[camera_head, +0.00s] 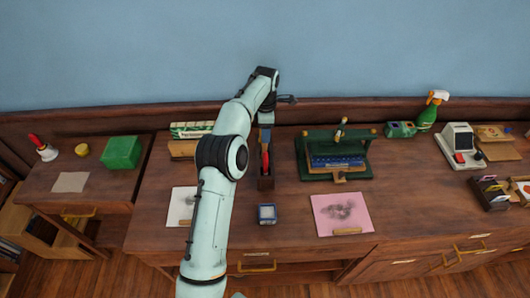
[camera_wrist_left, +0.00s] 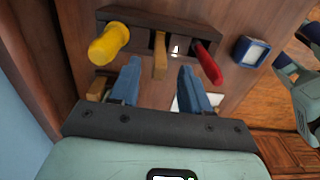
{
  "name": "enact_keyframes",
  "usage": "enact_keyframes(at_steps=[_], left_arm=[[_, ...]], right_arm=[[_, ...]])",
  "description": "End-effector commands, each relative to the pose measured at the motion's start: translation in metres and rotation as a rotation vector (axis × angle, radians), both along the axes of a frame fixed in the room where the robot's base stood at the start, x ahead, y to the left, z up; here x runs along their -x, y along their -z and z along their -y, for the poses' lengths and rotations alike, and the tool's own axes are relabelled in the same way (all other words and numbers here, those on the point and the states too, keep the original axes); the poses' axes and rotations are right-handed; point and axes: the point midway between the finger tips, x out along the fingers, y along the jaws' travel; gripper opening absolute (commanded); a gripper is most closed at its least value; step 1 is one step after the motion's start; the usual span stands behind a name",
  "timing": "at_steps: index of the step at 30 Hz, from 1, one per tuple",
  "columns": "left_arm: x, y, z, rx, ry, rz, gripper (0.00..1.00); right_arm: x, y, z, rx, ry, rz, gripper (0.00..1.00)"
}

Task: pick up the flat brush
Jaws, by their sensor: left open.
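A dark wooden rack (camera_head: 266,183) stands on the desk, and it also shows in the left wrist view (camera_wrist_left: 142,22). It holds a yellow handle (camera_wrist_left: 109,43), a flat pale wooden handle (camera_wrist_left: 160,56) and a red handle (camera_wrist_left: 206,63). The flat wooden one looks like the flat brush; its lower part is hidden in the rack. My left gripper (camera_wrist_left: 158,76) is open, with a blue finger on either side of the wooden handle's line and the handle just beyond the tips. Contact cannot be told. In the head view the left gripper (camera_head: 266,117) is over the rack's far end.
A small blue box (camera_head: 267,214) stands in front of the rack. A green stand with a blue piece (camera_head: 335,161) is to the right, with a pink sheet (camera_head: 342,213) before it. A green-and-white box (camera_head: 190,130) is to the left. The wall is close behind.

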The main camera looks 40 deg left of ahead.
Motion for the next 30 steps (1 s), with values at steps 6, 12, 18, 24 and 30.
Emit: enact_keyframes(at_steps=[6, 12, 18, 24, 30], left_arm=[[0.001, 0.013, -0.001, 0.000, -0.001, 0.000, 0.47], [0.003, 0.043, -0.003, 0.001, -0.002, -0.003, 0.47], [0.002, 0.058, -0.003, -0.001, -0.001, 0.002, 0.47], [0.001, 0.056, -0.003, 0.000, -0.001, 0.003, 0.31], [0.001, 0.056, -0.002, 0.000, 0.000, 0.003, 0.00]], right_arm=[[0.005, 0.005, 0.000, 0.000, 0.000, -0.007, 0.43], [0.015, 0.014, 0.000, -0.001, -0.001, -0.017, 0.43], [0.019, 0.017, 0.000, 0.000, 0.000, -0.021, 0.43], [0.018, 0.016, 0.000, 0.000, 0.000, -0.020, 0.43], [0.018, 0.016, 0.000, 0.000, 0.000, -0.020, 0.43]])
